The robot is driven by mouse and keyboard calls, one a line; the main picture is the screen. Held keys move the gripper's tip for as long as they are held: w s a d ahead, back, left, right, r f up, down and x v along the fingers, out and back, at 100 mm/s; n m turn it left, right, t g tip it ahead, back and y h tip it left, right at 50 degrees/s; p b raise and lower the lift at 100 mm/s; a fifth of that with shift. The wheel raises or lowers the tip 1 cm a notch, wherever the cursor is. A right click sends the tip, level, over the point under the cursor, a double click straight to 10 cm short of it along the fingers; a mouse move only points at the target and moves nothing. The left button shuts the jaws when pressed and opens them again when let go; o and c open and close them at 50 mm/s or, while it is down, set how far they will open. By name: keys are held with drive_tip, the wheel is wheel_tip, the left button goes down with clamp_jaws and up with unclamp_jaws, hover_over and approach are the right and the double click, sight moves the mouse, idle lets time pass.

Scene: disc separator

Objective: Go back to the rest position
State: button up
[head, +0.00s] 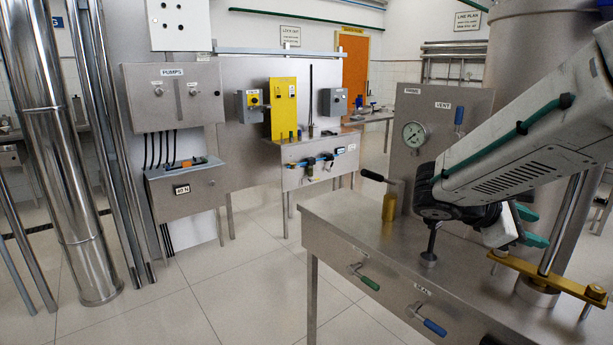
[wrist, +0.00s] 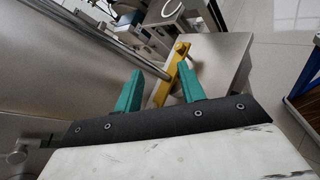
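My gripper (head: 530,226) is above the right part of the steel bench (head: 345,215) in the head view, at the end of my arm. Its two teal fingers are spread apart in the wrist view (wrist: 159,80), with nothing held between them. A yellow bar (head: 560,278) lies across a steel post on the bench, below and beyond the fingers. The bar also shows in the wrist view (wrist: 175,72), beyond the gap between the fingers. The gripper looks apart from the bar. No rest position is marked in view.
The pumps cabinet (head: 174,97) stands left. The tiled floor between is clear.

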drive_tip(key=s+a+f+m+y, duration=0.2)
drive_tip(key=s+a+m+y, duration=0.4)
drive_tip(key=s, duration=0.4)
drive_tip(key=s+a+f+m+t+y, duration=0.1)
drive_tip(key=s+a+m+y, duration=0.5)
drive_tip(key=s, duration=0.5)
drive_tip(key=shift+s+a+f+y, duration=0.25)
drive_tip(key=shift+a+f+y, duration=0.15)
drive_tip(key=shift+a+y, duration=0.55)
